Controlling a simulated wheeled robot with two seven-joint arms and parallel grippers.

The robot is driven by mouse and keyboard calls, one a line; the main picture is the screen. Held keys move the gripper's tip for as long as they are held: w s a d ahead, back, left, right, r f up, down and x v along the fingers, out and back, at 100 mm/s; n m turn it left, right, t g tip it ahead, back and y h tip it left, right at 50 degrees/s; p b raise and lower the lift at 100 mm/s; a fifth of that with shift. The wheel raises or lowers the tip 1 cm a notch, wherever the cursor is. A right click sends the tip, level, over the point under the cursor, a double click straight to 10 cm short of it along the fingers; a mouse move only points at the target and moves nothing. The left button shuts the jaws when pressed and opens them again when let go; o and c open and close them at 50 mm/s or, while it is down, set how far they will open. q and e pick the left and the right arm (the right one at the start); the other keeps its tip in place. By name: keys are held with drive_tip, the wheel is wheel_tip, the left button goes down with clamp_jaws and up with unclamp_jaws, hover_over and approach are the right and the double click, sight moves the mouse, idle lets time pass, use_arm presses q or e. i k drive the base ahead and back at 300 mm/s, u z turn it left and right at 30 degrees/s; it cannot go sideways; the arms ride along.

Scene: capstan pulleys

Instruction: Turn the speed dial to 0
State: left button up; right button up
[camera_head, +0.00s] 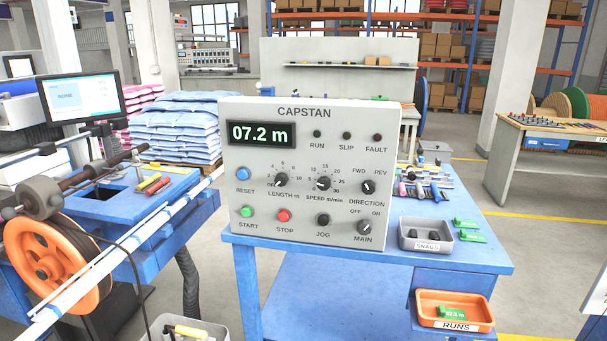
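The speed dial (323,183) is a black knob in the middle of the grey CAPSTAN panel (290,118), above the label SPEED m/min. Numbers including 10, 15, 20, 25 and 30 ring it. Its pointer is too small to read surely. The panel's display (261,133) reads 07.2 m. The length dial (281,180) is to the left of the speed dial and the direction knob (368,187) to the right. Neither of my grippers shows in the head view, and nothing touches the speed dial.
The panel stands on a blue bench (465,256). Buttons for start (246,212) and stop (284,215) and a main switch (364,227) sit below the dials. A grey SNAGS tray (426,245) is right of the panel. An orange RUNS tray (455,326) is lower right.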

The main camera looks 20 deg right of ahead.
sight(324, 183)
drive_tip(key=k, duration=1)
drive_tip(key=z, duration=0.85)
drive_tip(key=i, duration=1.05)
drive_tip(key=u, duration=0.35)
